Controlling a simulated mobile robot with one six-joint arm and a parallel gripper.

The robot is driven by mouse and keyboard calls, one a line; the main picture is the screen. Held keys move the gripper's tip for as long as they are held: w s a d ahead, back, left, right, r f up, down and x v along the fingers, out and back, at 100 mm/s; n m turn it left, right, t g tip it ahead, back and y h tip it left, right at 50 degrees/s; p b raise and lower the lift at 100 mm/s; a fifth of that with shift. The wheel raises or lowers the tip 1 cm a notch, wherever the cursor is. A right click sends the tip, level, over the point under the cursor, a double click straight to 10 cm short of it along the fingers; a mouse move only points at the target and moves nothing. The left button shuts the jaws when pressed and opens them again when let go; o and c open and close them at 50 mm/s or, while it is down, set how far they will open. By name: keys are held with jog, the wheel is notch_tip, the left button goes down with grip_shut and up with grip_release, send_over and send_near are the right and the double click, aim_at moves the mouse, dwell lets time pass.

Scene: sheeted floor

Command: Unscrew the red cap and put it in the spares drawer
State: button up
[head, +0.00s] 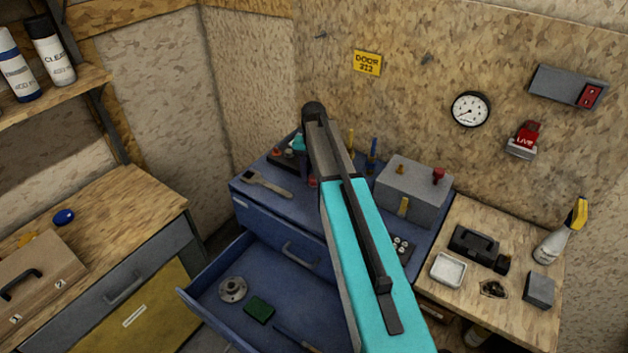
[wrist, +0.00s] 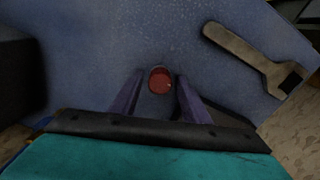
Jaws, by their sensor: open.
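A round red cap-like piece (wrist: 159,80) shows on the blue cabinet top in the wrist view. My gripper (wrist: 160,76) is open, with one finger on each side of it and visible gaps. I cannot tell whether it is loose or screwed on. In the head view a red piece (head: 312,182) shows partly beside my arm, which hides most of my gripper. Another red cap or knob (head: 438,176) stands on a grey box (head: 412,192). A blue drawer (head: 208,311) is pulled open below, holding a grey flange and a green block; its label is not visible.
A wrench (head: 265,184) lies on the cabinet top (head: 247,176), near my gripper in the wrist view. A dark tray with small parts (head: 284,160) and upright tools stand behind. A wooden bench (head: 520,270) at right holds several objects. A toolbox (head: 40,280) sits at left.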

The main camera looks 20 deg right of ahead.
jog(key=shift+m, duration=1.9)
